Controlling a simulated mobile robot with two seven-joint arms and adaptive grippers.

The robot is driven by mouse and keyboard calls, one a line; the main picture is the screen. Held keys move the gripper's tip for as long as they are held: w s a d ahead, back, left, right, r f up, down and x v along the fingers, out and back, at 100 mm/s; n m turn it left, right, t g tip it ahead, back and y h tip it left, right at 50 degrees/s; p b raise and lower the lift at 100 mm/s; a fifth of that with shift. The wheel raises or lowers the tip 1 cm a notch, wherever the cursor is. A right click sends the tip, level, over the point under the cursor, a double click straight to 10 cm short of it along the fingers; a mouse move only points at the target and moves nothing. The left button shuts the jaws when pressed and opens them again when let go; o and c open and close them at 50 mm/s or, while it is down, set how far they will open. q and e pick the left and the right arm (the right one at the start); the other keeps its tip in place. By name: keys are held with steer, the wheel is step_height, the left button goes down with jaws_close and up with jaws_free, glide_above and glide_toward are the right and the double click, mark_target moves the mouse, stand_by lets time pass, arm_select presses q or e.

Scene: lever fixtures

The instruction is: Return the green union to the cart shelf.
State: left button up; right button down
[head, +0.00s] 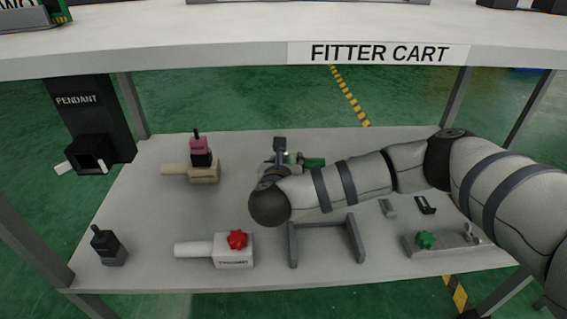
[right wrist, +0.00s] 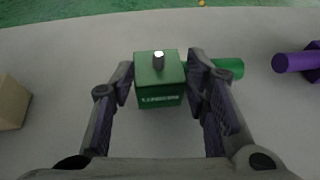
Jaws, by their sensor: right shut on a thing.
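The green union (right wrist: 158,88) is a green block with a metal stub on top, a printed label on its front and a green pipe end at its right. In the right wrist view it sits between the fingers of my right gripper (right wrist: 165,78), which is shut on it. In the head view part of the green union (head: 313,162) shows behind my right arm, over the far middle of the cart shelf (head: 140,215). My arm hides most of the gripper there. I cannot tell whether the union touches the shelf. My left gripper is not in view.
A beige fixture (head: 203,173) stands left of the union, and a purple one (right wrist: 296,62) is to its right in the wrist view. A white fixture with a red knob (head: 236,243), a grey stand (head: 355,238) and a green-knobbed fixture (head: 426,241) are nearer. The upper shelf (head: 200,50) overhangs.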

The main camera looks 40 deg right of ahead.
steer(key=shift+f, duration=0.15)
steer(key=c, duration=0.9)
jaws_free()
arm_select(q)
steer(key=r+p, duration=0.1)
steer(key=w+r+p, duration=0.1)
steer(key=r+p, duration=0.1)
steer(key=p, duration=0.1)
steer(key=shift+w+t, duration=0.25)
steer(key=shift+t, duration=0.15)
arm_select(e)
steer(key=v, duration=1.2)
steer(key=shift+w+r, duration=0.1)
steer(key=shift+r, duration=0.15)
